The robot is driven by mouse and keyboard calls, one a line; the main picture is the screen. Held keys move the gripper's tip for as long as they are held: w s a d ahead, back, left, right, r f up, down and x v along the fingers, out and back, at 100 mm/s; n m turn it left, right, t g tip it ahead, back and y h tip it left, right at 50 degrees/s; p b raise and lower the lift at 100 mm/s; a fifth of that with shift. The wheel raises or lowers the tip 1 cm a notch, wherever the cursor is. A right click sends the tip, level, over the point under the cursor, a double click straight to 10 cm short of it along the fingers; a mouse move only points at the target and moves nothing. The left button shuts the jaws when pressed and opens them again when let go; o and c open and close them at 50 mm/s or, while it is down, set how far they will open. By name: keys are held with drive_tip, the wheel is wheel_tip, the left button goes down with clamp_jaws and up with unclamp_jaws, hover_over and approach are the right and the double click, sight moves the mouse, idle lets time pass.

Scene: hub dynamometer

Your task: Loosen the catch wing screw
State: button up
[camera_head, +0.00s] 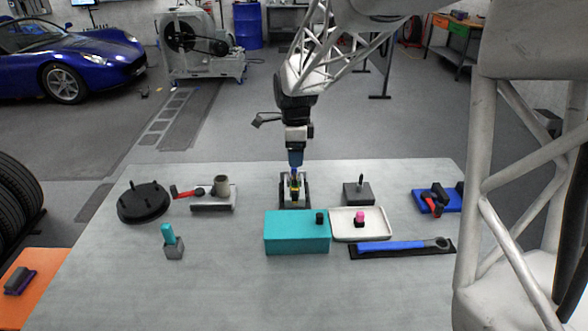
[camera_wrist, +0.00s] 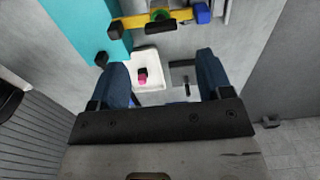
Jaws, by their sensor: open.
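A small upright metal fixture (camera_head: 283,194) stands behind the teal box on the table, with a little yellow and green at its middle. In the wrist view a yellow bar (camera_wrist: 128,22) with a green round part (camera_wrist: 160,15), a black end and a blue end lies near the top edge. I cannot tell which part is the catch wing screw. My gripper (camera_head: 295,164) points down just above the fixture and partly hides it. In the wrist view its two dark blue fingers (camera_wrist: 162,62) are wide apart with nothing gripped between them.
A teal box (camera_head: 290,235) with a black knob stands in front. Right of it are a white tray (camera_head: 378,228) with a pink-topped piece, a grey block (camera_head: 357,195) with a pin, and a blue wrench (camera_head: 390,246). A black disc (camera_head: 143,203) lies left.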

sight(295, 175)
drive_tip(key=shift+f, duration=0.1)
idle(0.3)
drive_tip(key=shift+f, duration=3.85)
drive_tip(key=shift+c, duration=0.3)
drive_tip(key=c, duration=0.9)
drive_tip(key=shift+o, duration=0.2)
